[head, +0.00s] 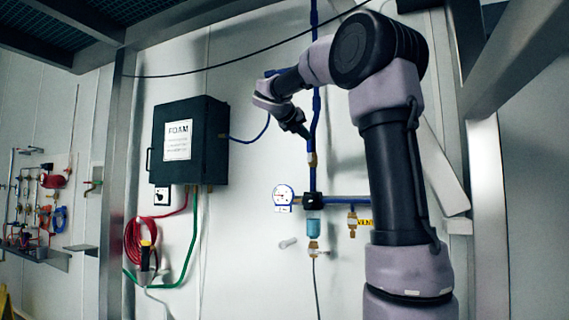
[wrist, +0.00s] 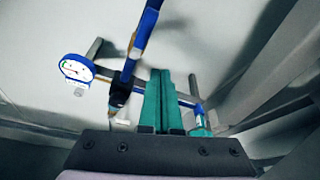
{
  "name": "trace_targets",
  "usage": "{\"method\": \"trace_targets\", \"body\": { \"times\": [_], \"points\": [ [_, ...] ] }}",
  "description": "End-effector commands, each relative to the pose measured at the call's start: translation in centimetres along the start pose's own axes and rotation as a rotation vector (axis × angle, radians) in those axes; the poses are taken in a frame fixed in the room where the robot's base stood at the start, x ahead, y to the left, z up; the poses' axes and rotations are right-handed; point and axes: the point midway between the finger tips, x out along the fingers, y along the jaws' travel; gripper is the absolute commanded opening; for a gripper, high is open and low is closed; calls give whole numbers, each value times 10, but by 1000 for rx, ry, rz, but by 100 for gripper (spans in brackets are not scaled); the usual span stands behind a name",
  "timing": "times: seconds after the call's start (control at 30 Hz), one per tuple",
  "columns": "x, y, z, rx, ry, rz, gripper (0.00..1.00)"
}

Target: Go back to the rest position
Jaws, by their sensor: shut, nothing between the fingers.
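My gripper (head: 303,131) is raised in front of the white wall, to the right of the black box, beside the upright blue pipe in the head view. In the wrist view its two green fingers (wrist: 163,100) are together and empty. Behind them show the blue pipe (wrist: 138,45) and a round gauge (wrist: 76,69). From the head view I cannot tell whether the gripper touches the pipe.
A black box labelled FOAM (head: 188,140) hangs on the wall. The gauge, a blue filter bowl (head: 313,227) and a yellow VENT label (head: 365,222) sit below my gripper. Coiled red hose (head: 140,240) hangs lower left. Metal posts (head: 118,180) stand at both sides.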

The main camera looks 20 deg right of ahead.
Motion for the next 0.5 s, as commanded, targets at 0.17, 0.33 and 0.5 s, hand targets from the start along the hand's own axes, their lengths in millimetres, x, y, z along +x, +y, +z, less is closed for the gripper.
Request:
{"method": "trace_targets", "body": {
  "times": [0.17,0.33,0.5],
  "points": [
    [-1,0,0,0,0,0,0],
    [-6,-2,-19,124,43,34,0],
    [-28,-5,-86,571,224,113,0]
  ]
}}
